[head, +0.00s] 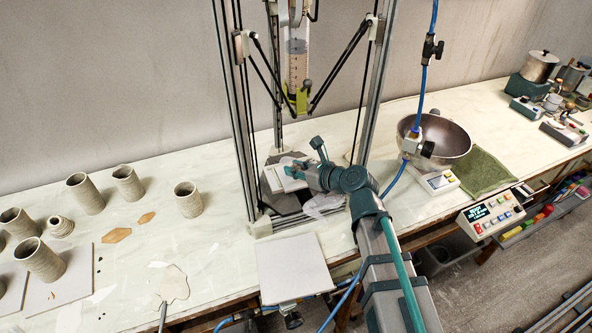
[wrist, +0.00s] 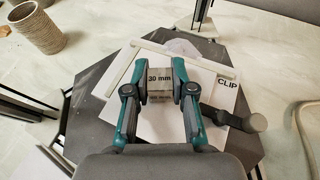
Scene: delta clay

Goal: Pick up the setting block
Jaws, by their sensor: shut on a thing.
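In the head view my gripper (head: 299,170) is inside the delta printer frame, over the white plate (head: 276,181). The block is too small to make out there.
Printer posts (head: 233,110) flank my arm, and a clay syringe (head: 297,62) hangs above. Clay cylinders (head: 188,199) stand left; a metal bowl (head: 450,138) stands right. A pale board (head: 293,268) lies in front.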

